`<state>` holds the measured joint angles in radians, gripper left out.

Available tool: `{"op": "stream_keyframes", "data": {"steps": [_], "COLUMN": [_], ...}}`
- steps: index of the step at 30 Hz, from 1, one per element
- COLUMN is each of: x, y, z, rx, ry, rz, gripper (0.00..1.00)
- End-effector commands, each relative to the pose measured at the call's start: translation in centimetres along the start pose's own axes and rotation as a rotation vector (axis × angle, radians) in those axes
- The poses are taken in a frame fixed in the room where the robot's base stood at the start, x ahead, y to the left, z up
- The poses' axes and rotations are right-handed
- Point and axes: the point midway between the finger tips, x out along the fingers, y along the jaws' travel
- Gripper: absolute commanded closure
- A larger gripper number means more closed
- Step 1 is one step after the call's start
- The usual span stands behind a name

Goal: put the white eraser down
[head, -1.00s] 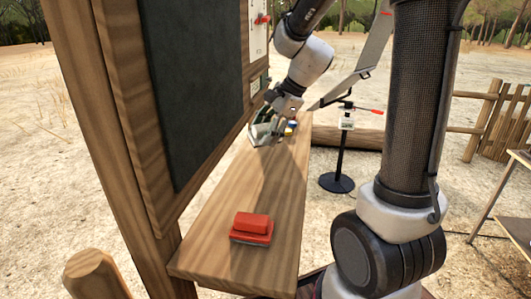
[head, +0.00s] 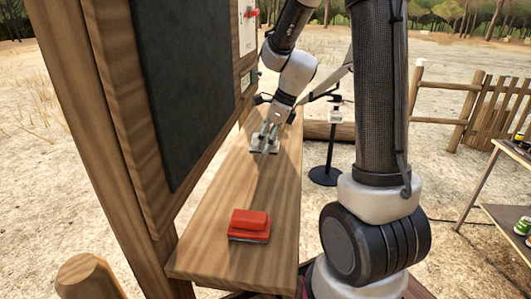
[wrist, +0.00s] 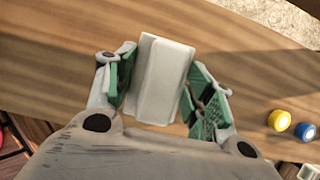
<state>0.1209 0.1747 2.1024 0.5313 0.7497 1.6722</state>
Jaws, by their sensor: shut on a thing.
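The white eraser (wrist: 160,78) is a pale block between the green pads of my gripper (wrist: 160,95) in the wrist view. My gripper is shut on it. In the head view my gripper (head: 265,140) is low over the far half of the wooden shelf (head: 235,195), with the pale eraser (head: 263,150) at its fingertips. The eraser is at or just above the shelf; I cannot tell whether it touches. The shelf (wrist: 60,70) also fills much of the wrist view.
A red eraser (head: 249,225) lies on the near end of the shelf. A dark board (head: 175,80) rises along the left side. Yellow (wrist: 279,120) and blue (wrist: 305,131) round items sit right of my gripper in the wrist view. The shelf between gripper and red eraser is clear.

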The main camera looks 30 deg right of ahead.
Motion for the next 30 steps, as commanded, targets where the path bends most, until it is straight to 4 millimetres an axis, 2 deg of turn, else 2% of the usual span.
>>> {"op": "stream_keyframes", "data": {"steps": [11,21,22,25,30], "x": [4.0,4.3,4.4,4.3,4.3], "y": [0.0,0.0,0.0,0.0,0.0], "z": [-1.7,-1.8,-1.8,-1.8,-1.8], "rx": [0.0,-0.002,-0.002,-0.002,-0.002], "ry": [0.001,-0.001,-0.001,-0.001,-0.001], "rz": [0.001,-0.001,-0.001,-0.002,-0.002], "gripper": [0.69,0.69,0.45,0.27,0.26]}}
